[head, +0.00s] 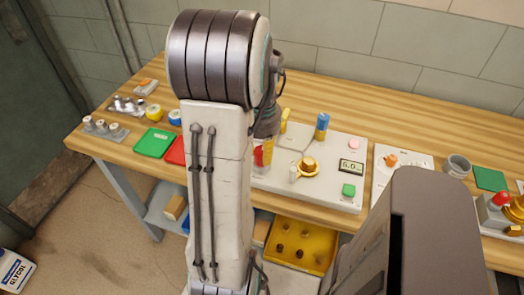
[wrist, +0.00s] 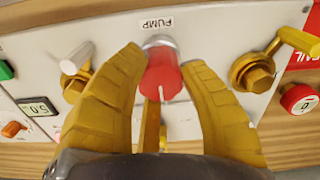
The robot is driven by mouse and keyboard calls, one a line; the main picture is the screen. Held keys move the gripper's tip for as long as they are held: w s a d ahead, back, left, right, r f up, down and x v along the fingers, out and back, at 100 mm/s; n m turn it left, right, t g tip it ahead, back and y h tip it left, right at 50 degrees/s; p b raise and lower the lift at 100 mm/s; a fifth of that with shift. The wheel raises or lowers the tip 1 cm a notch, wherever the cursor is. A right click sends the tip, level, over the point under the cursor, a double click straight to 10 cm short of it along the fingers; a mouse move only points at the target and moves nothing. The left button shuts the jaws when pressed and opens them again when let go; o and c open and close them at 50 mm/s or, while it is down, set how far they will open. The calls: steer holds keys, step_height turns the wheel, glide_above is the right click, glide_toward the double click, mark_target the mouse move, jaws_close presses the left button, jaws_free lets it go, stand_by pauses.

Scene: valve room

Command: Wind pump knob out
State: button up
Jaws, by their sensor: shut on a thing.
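The pump knob (wrist: 162,78) is red with a white pointer line, on a grey stem below the PUMP label (wrist: 157,23) in the wrist view. Its pointer line faces down in that picture. My gripper (wrist: 164,62) has yellow ribbed fingers, one on each side of the knob, and is shut on it. In the head view my arm hides much of this part of the panel (head: 325,193).
Brass valves (wrist: 75,70) (wrist: 252,72) with lever handles flank the knob. A display (head: 351,167) reads about 5.0 beside a green button (head: 348,190). A blue-topped cylinder (head: 322,122) stands at the panel's back.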

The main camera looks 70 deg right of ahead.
mark_target(262, 149)
stand_by(0.4)
steer(key=o, duration=1.2)
step_height(262, 149, up, 12)
steer(key=shift+d, duration=0.15)
stand_by(0.6)
